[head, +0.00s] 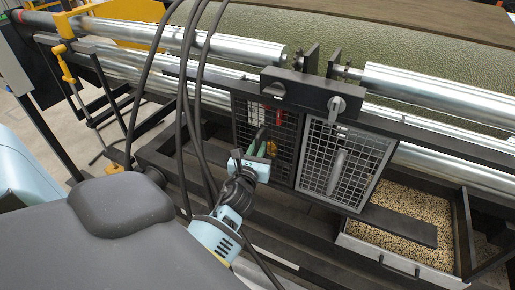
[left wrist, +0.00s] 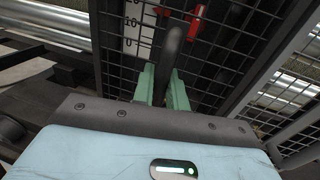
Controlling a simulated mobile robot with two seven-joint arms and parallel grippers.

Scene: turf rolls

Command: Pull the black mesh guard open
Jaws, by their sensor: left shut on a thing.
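The black mesh guard (head: 287,131) hangs under the dark crossbar at mid-machine, left of a grey mesh guard. It looks closed or nearly so. My left gripper (head: 263,142) is in front of it. In the left wrist view the green fingers (left wrist: 165,88) are shut on the guard's dark upright handle (left wrist: 172,45), one finger on each side. The handle's lower part is hidden between the fingers. Behind the black mesh are a red part (left wrist: 150,18) and a white numbered scale (left wrist: 131,22). My right gripper is in neither view.
The grey mesh guard (head: 322,150), with its own handle, stands close on the right. Black cables (head: 183,105) hang to the left. A tray of granules (head: 400,215) is at lower right.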

